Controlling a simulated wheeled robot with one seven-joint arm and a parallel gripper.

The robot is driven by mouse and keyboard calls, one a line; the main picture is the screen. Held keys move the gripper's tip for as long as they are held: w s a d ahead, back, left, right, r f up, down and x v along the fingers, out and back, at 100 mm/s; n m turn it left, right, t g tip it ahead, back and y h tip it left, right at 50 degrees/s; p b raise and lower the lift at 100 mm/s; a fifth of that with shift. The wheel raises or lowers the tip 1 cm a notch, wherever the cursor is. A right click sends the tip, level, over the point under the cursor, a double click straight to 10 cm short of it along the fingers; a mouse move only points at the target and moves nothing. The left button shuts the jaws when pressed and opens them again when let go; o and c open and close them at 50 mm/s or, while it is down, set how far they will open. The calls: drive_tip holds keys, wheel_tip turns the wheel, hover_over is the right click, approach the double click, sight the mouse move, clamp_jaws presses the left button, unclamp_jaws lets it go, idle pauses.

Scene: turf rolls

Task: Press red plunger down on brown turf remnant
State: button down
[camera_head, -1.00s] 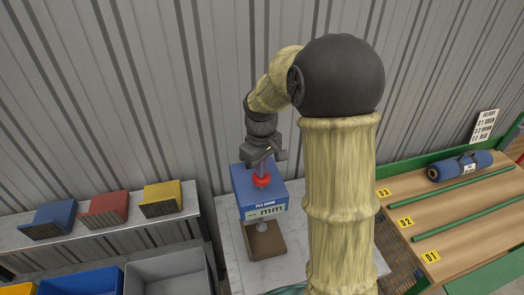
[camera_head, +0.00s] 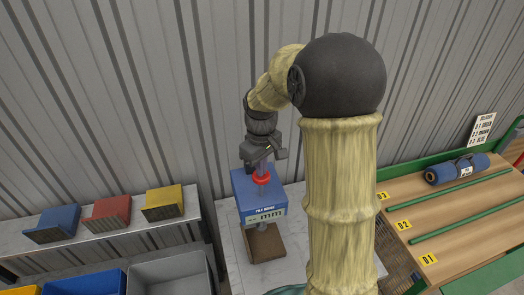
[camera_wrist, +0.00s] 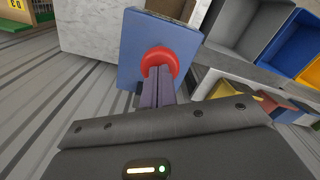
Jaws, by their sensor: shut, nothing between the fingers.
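The red plunger (camera_head: 262,179) is a round knob on top of the blue pile gauge (camera_head: 250,188), which has an "mm" display on its front. Below the gauge, a brown turf remnant (camera_head: 266,244) lies on a pale stone-like top. The gauge's light foot is only partly visible under the housing and appears raised off the turf. My gripper (camera_head: 262,168) is shut and empty, pointing down just above the plunger. In the wrist view, the fingertips (camera_wrist: 158,69) overlap the red plunger (camera_wrist: 160,60). I cannot tell whether they touch.
A shelf (camera_head: 110,240) at left holds blue, red and yellow tilted bins, with larger bins below. At right, a wooden delivery rack (camera_head: 470,215) with green dividers carries a rolled blue turf (camera_head: 455,170). A corrugated wall stands behind. My arm hides the area right of the gauge.

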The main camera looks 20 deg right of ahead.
wheel_tip(320, 180, up, 12)
drive_tip(key=p, duration=0.9)
drive_tip(key=shift+f, duration=0.1)
drive_tip(key=s+f+m+t+b, duration=0.2)
drive_tip(key=s+f+m+b, duration=0.4)
drive_tip(key=s+f+b, duration=0.3)
drive_tip(key=s+f, duration=0.3)
drive_tip(key=s, duration=0.2)
drive_tip(key=shift+s+f+t, duration=0.15)
drive_tip(key=shift+f+t, duration=0.15)
drive_tip(key=shift+f, duration=0.05)
